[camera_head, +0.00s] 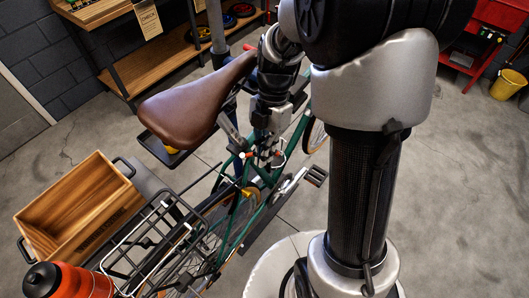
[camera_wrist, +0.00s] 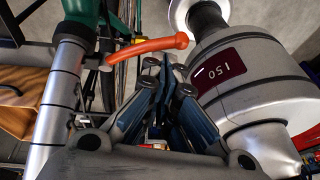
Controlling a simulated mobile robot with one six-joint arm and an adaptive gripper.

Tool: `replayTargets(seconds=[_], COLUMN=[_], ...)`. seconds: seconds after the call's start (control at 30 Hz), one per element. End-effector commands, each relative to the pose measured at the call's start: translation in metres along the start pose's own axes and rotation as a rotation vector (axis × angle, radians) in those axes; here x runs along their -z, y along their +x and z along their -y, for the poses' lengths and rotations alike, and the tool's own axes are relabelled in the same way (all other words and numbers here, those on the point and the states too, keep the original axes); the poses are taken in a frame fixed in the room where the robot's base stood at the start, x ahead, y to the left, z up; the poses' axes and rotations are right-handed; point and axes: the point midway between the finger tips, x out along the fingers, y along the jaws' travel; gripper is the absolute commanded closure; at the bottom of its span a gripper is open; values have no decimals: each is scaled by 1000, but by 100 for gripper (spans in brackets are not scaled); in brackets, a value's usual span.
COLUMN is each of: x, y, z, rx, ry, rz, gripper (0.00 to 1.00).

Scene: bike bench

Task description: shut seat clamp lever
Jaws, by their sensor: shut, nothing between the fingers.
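The orange-red seat clamp lever (camera_wrist: 150,48) shows in the wrist view. It sticks out to the right from the clamp, where the green frame tube (camera_wrist: 78,14) meets the silver seat post (camera_wrist: 52,118). My gripper (camera_wrist: 172,74) is shut and empty. Its fingertips show just below the lever's outer part; I cannot tell whether they touch it. In the head view my gripper (camera_head: 264,152) is low beside the clamp, below the brown saddle (camera_head: 190,108). A small red piece there (camera_head: 244,155) is probably the lever, mostly hidden.
The bike's black rear rack (camera_head: 150,245) is at the lower left, near a wooden crate (camera_head: 70,205) and an orange-red bottle (camera_head: 72,283). A wooden shelf bench (camera_head: 150,73) stands behind. A yellow bucket (camera_head: 508,84) is far right.

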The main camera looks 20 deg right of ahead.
Motion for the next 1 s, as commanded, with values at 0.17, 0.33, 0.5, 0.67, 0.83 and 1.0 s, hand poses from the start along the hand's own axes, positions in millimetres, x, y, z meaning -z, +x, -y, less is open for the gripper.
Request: replayTargets(seconds=[0.17,0.33,0.5,0.67,0.83,1.0], x=[0,2,8,12,12,5], y=[0,2,6,8,8,2], z=[0,-1,-4,-6,-6,-3], rx=[0,0,1,1,0,-1], ry=[0,0,-1,0,0,3], rz=[0,0,-1,-1,-1,0], gripper=[100,100,100,100,100,100])
